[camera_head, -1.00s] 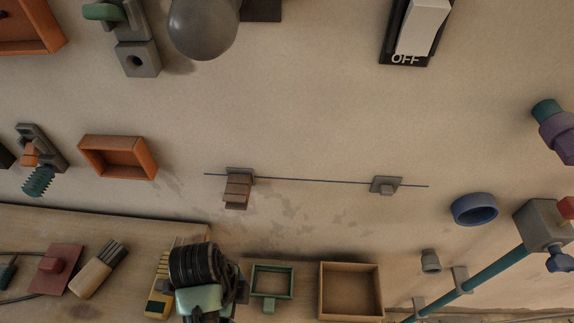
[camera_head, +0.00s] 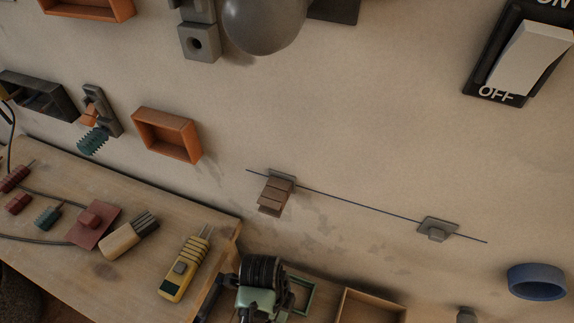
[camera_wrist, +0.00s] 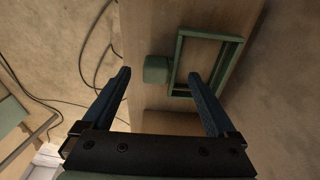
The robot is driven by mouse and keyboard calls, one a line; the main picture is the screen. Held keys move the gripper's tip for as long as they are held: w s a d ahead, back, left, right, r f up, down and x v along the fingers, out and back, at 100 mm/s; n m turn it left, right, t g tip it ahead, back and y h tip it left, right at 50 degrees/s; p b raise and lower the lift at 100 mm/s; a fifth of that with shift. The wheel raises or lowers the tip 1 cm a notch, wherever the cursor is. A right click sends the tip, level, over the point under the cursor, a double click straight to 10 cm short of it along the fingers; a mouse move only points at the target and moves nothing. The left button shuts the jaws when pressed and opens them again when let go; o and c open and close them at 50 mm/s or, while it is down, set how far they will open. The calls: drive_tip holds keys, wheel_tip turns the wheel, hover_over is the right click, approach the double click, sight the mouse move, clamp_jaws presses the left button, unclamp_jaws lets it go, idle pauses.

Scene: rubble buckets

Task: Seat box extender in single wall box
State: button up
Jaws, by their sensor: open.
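The box extender is a green rectangular frame with a block-like tab. In the head view the frame (camera_head: 304,296) is partly hidden behind my arm; in the wrist view the frame (camera_wrist: 236,62) and its tab (camera_wrist: 157,70) show on the wooden surface. My gripper (camera_wrist: 160,76) is open and empty, with the tab between its fingers in the picture; the depth gap is unclear. In the head view my wrist (camera_head: 258,285) hides the fingers. An orange open box (camera_head: 167,135) on the wall looks like the single wall box, and it appears empty.
A wider orange box (camera_head: 88,8) and a dark box (camera_head: 37,95) are also on the wall. A yellow tester (camera_head: 185,268), a brush (camera_head: 130,235) and a red plate (camera_head: 93,224) lie on the bench left of my arm. A wooden tray (camera_head: 370,306) stands right of the frame.

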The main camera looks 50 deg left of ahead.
sight(282, 313)
drive_tip(key=shift+w+d+f, duration=0.1)
drive_tip(key=shift+f, duration=0.65)
drive_tip(key=shift+w+d+f, duration=0.1)
drive_tip(key=shift+f, duration=0.65)
drive_tip(key=c, duration=1.4)
wheel_tip(282, 313, up, 10)
drive_tip(key=shift+r+p, duration=0.1)
drive_tip(key=shift+p, duration=0.7)
drive_tip(key=shift+c, duration=0.2)
